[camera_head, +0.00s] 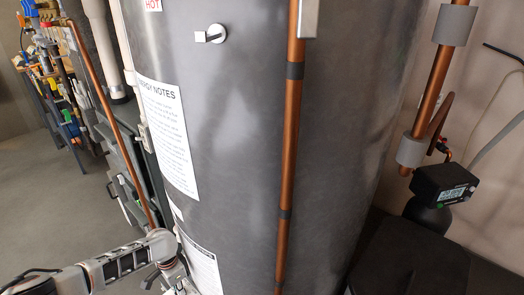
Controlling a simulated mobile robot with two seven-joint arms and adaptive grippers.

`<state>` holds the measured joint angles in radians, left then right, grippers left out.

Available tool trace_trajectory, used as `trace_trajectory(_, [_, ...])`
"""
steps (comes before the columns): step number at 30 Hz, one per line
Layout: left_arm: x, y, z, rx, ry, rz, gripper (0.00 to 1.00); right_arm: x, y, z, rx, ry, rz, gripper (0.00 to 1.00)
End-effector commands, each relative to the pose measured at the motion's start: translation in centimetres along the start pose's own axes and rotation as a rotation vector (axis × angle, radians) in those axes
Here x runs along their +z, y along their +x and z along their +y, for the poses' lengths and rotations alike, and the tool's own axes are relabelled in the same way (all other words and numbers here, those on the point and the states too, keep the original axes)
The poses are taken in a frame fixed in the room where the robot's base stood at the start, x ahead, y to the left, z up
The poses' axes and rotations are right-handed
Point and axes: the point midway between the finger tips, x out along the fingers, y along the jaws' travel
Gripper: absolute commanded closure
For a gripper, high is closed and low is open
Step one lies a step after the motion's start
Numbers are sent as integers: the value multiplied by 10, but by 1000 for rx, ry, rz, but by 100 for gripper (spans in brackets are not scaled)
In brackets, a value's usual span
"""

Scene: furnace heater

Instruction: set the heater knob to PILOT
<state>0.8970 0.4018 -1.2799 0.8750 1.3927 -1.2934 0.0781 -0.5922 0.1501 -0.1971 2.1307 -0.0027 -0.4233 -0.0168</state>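The heater (240,130) is a large grey metal tank that fills the middle of the head view. A small fitting (210,34) with a pale square end sticks out near its top. I cannot make out a knob with a PILOT mark; the tank's lower part is cut off by the bottom edge. My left arm comes in from the lower left and reaches beside the tank's lower left side. Its fingers do not show. My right arm and gripper are not in view.
A copper pipe (291,130) runs down the tank's front. A sheet of energy notes (168,135) and a lower label (201,265) are on the tank. At right are wall pipes (440,65) and a black display unit (445,185). Floor (50,210) is clear at left.

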Motion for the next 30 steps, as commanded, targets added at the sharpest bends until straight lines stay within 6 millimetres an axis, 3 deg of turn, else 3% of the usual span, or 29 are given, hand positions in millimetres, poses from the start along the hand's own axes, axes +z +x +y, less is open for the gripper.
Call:
trace_trajectory(19, [0,0,1,2,-112,0,100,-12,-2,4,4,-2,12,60])
trace_trajectory(30, [-1,-1,1,1,-338,2,100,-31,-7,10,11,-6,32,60])
